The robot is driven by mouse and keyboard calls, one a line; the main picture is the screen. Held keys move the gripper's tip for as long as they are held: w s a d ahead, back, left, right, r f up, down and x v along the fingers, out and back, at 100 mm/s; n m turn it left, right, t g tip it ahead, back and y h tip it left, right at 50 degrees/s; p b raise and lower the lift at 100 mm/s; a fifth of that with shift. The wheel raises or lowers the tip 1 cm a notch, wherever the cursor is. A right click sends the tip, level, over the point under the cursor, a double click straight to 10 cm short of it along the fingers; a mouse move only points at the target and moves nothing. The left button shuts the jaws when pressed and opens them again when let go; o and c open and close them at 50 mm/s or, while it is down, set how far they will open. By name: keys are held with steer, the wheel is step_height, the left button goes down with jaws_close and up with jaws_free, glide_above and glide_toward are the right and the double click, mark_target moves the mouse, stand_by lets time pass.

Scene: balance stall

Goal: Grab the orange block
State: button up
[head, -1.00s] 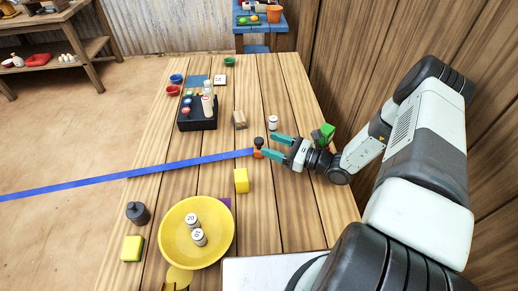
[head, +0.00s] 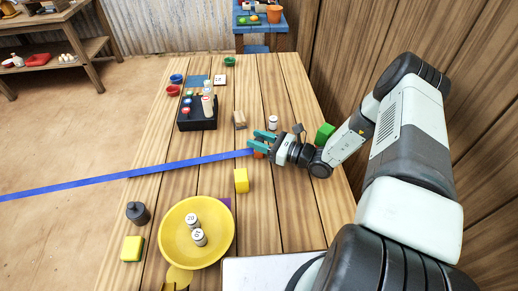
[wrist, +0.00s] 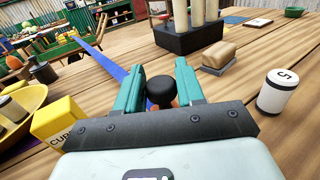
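The orange block (head: 259,155) sits near the middle of the table at the end of a blue strip (head: 190,163). It has a round black knob (wrist: 161,90) on top. In the wrist view only a sliver of its orange body shows below the knob. My gripper (head: 260,141) is open, with its two teal fingers on either side of the knob. Gaps show between the knob and the fingers. The fingers and the gripper body hide most of the block.
A yellow block (head: 241,180) stands close by, toward the front. A white weight marked 5 (wrist: 277,92) and a tan bundle (wrist: 216,56) are near the right finger. A green block (head: 325,133) lies behind my wrist. A yellow pan (head: 177,236) holds two weights.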

steer(key=shift+c, duration=1)
